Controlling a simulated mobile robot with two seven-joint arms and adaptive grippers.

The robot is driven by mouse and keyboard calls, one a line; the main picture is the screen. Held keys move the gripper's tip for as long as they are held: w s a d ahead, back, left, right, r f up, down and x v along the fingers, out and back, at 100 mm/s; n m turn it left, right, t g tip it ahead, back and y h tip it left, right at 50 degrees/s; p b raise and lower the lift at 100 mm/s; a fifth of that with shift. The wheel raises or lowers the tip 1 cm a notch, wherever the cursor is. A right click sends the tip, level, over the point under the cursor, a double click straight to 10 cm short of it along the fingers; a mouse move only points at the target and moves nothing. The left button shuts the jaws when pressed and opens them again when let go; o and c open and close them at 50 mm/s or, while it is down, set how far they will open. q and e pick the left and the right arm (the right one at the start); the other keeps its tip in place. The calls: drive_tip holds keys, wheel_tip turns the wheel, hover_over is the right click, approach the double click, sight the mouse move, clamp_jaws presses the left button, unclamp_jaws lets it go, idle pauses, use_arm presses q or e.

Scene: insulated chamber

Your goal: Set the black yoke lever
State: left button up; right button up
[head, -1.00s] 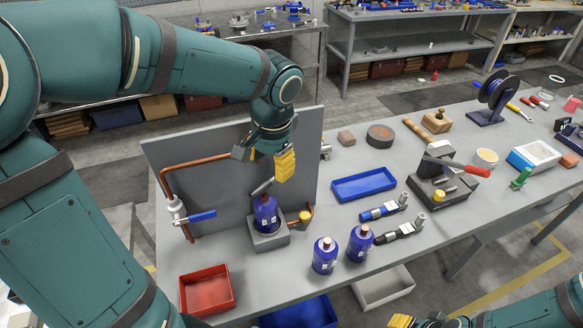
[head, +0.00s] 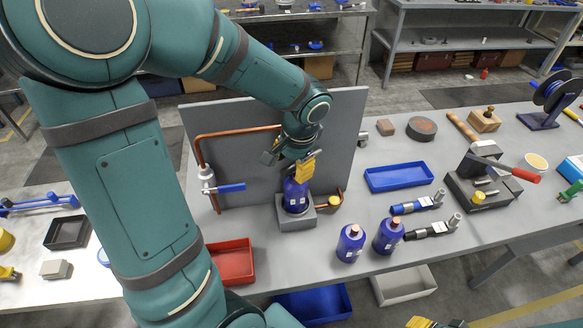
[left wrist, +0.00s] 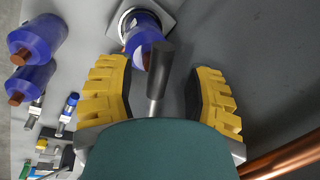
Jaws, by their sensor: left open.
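The black yoke lever (left wrist: 160,62) shows in the left wrist view as a black grip on a metal rod. It lies between my open yellow fingers, with a gap on both sides. In the head view its end is mostly hidden by my left gripper (head: 303,168). The lever sits at the top of a blue bottle (head: 295,197), upright in a grey base (head: 297,221) before a grey panel. My left gripper (left wrist: 163,100) is open around the lever and not closed on it. My right gripper (head: 424,322) barely shows at the bottom edge; its jaw is unclear.
A copper pipe (head: 240,133) with a blue-handled valve (head: 230,188) runs along the panel (head: 345,130). Two blue bottles (head: 350,243) (head: 388,235) stand to the right. A blue tray (head: 398,176) lies behind them, a red bin (head: 231,262) at the front left.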

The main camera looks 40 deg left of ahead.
use_arm(q)
drive_tip(key=shift+a+f, duration=0.1)
drive_tip(key=shift+f, duration=0.45)
clamp_jaws()
